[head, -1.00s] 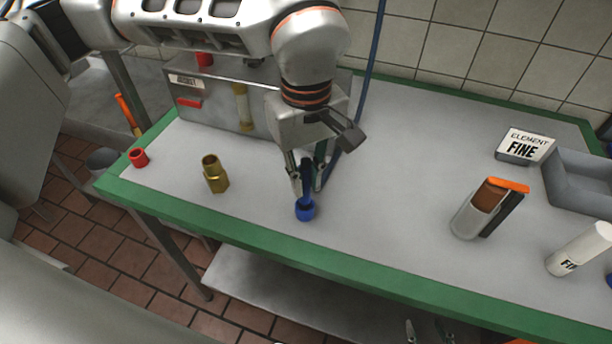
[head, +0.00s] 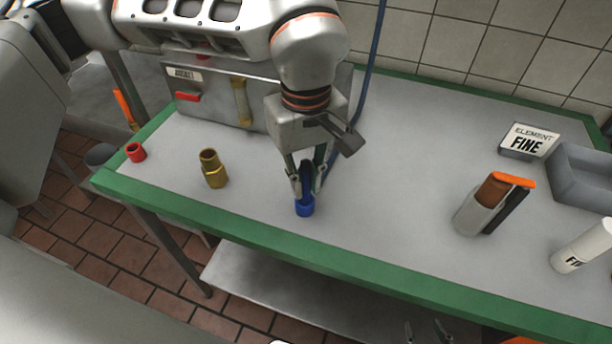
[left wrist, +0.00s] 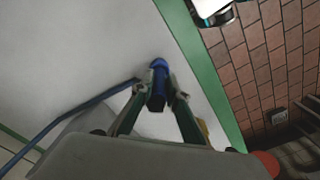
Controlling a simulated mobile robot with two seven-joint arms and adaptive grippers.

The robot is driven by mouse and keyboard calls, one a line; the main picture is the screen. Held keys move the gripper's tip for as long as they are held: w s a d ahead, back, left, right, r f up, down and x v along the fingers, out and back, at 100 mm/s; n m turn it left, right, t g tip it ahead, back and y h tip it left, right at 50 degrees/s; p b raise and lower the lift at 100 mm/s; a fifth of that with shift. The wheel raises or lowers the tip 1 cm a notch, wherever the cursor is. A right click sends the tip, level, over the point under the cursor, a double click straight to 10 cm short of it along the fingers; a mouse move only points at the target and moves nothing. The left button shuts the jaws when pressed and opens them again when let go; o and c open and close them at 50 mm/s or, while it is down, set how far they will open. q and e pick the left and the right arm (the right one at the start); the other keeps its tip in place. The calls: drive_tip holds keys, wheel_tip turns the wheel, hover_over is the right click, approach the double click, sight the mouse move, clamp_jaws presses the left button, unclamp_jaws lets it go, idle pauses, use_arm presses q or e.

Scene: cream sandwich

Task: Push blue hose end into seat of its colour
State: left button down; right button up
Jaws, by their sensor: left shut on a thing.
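The blue seat (head: 305,208) stands on the grey table near its green front edge. My left gripper (head: 306,190) is shut on the dark blue hose end (head: 306,172), directly above the blue seat. The hose end points down, and its lower tip meets the seat's top; how deep it sits cannot be told. In the left wrist view the fingers (left wrist: 163,97) grip the hose end (left wrist: 157,90) from both sides, with the blue seat (left wrist: 160,64) just beyond it. The blue hose (head: 372,60) trails up behind the gripper. My right gripper is not in view.
A brass fitting (head: 213,170) and a red ring-shaped seat (head: 135,152) stand to the left. A metal box (head: 215,95) is behind. A canister with an orange handle (head: 484,205), a white cylinder (head: 580,250), a "FINE" sign (head: 528,141) and a grey tray (head: 580,180) are right. The table's middle is clear.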

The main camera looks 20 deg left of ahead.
use_arm(q)
drive_tip(key=shift+f+b, duration=0.55)
drive_tip(key=shift+f, duration=0.55)
use_arm(e)
drive_tip(key=shift+s+f, duration=0.35)
drive_tip(key=shift+f, duration=0.5)
use_arm(q)
drive_tip(key=c, duration=1.9)
unclamp_jaws()
drive_tip(key=shift+r, duration=0.15)
use_arm(e)
drive_tip(key=shift+d, duration=0.1)
use_arm(q)
wheel_tip(320, 180, up, 12)
drive_tip(key=shift+f, duration=0.1)
